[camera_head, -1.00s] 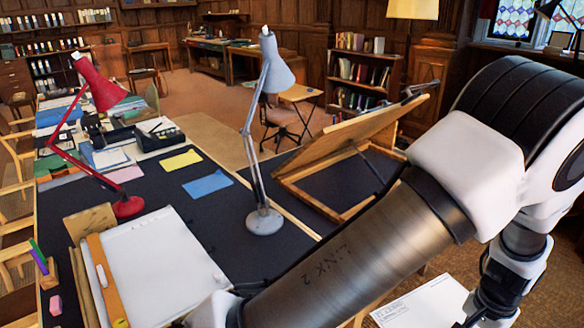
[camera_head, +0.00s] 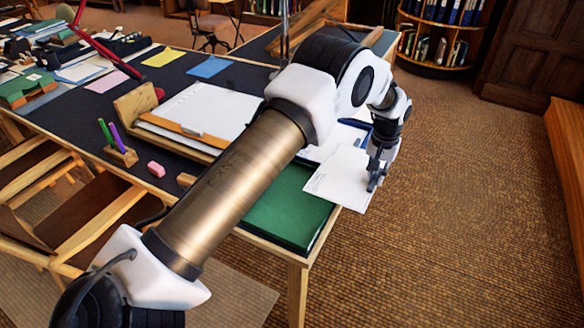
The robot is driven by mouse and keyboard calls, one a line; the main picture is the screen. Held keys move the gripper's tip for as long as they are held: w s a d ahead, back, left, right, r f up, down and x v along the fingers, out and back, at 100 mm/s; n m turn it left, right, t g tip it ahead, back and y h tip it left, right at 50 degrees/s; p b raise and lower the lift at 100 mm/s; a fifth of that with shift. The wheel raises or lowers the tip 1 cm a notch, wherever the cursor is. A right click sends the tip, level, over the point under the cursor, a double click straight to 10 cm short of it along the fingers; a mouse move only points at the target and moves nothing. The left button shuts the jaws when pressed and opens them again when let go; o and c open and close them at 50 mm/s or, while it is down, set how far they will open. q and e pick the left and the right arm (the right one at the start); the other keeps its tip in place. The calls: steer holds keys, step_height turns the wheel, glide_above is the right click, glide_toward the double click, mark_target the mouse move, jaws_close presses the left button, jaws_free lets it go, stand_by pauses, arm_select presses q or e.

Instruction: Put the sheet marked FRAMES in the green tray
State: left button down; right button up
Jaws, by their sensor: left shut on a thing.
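A white sheet (camera_head: 335,180) is held at its right edge by my left gripper (camera_head: 374,180), which is shut on it. The marking on the sheet is too small to read. The green tray (camera_head: 285,215) lies at the table's near right corner, partly hidden behind my left arm. The sheet overlaps the tray's far right part in the picture and sticks out past the table's right edge. I cannot tell whether it touches the tray. My right gripper is not in view.
A blue tray (camera_head: 358,123) with white paper lies just beyond, partly behind my arm. A drawing board with a white sheet (camera_head: 205,112), a pen holder (camera_head: 121,156) and a pink eraser (camera_head: 156,169) are to the left. The floor right of the table is clear.

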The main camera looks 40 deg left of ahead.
mark_target(321, 196)
arm_select(q)
steer(key=shift+s+a+f, duration=0.1)
steer(key=shift+a+f, duration=0.1)
steer(key=shift+a, duration=0.25)
steer(key=shift+a+f, duration=0.15)
steer(key=shift+a, duration=0.3)
steer(key=s+a+p, duration=0.1)
steer(key=s+a, duration=0.1)
steer(key=s, duration=0.2)
steer(key=s+a+p, duration=0.1)
steer(key=s+a, duration=0.1)
steer(key=s, duration=0.2)
steer(key=s+a+f+p, duration=0.1)
steer(key=s+a, duration=0.1)
steer(key=s, duration=0.2)
steer(key=shift+s, duration=0.35)
steer(key=f, duration=0.3)
steer(key=shift+s+p, duration=0.3)
steer(key=shift+p, duration=0.1)
steer(key=shift+w+a+f, duration=0.1)
steer(key=shift+w+f, duration=0.05)
steer(key=shift+f, duration=0.3)
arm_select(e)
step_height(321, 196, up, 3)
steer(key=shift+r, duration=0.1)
arm_select(q)
steer(key=shift+f, duration=0.1)
steer(key=c, duration=1.1)
jaws_free()
